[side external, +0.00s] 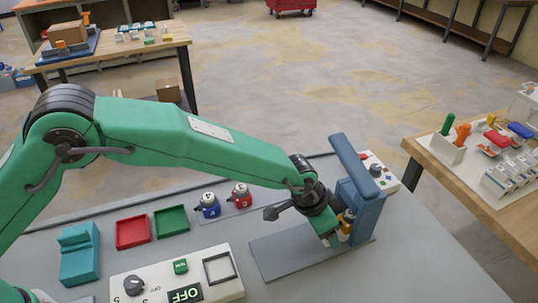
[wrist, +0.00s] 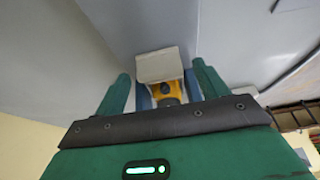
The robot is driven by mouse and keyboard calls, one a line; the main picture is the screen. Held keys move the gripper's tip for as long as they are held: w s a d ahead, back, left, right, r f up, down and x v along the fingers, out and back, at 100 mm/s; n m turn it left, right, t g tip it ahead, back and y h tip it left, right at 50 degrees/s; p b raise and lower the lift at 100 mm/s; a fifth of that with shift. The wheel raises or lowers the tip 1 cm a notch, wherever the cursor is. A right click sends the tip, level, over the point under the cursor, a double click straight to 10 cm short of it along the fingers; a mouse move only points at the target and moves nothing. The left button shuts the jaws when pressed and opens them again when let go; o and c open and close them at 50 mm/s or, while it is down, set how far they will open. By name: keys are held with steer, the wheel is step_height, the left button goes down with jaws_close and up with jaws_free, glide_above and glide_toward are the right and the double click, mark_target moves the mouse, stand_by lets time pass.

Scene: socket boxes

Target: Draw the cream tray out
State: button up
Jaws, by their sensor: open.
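A cream, flat-faced piece (wrist: 160,65), which may be the cream tray, shows in the wrist view just beyond my fingertips. A yellow part (wrist: 165,90) is right behind it, between my fingers. My gripper (wrist: 160,85) is open, with one green finger on each side of these parts; I cannot tell whether it touches them. In the side view my gripper (side external: 331,240) points down at the foot of a blue upright stand (side external: 362,210) on a grey plate (side external: 290,255). A yellow part (side external: 346,222) shows there, partly hidden by my wrist.
The blue stand has an overhead arm (side external: 350,160) close to my wrist. A white panel (side external: 205,265) with a knob, a teal box (side external: 80,255), a red tray (side external: 132,232), a green tray (side external: 171,221) and two small figures (side external: 224,201) stand left. The front right bench is clear.

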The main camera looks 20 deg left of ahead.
steer(key=c, duration=1.4)
steer(key=shift+s+a, duration=4.4)
steer(key=shift+a, duration=0.1)
steer(key=o, duration=1.4)
steer(key=shift+r, duration=0.1)
steer(key=v, duration=0.7)
steer(key=shift+r, duration=0.3)
steer(key=shift+s, duration=0.1)
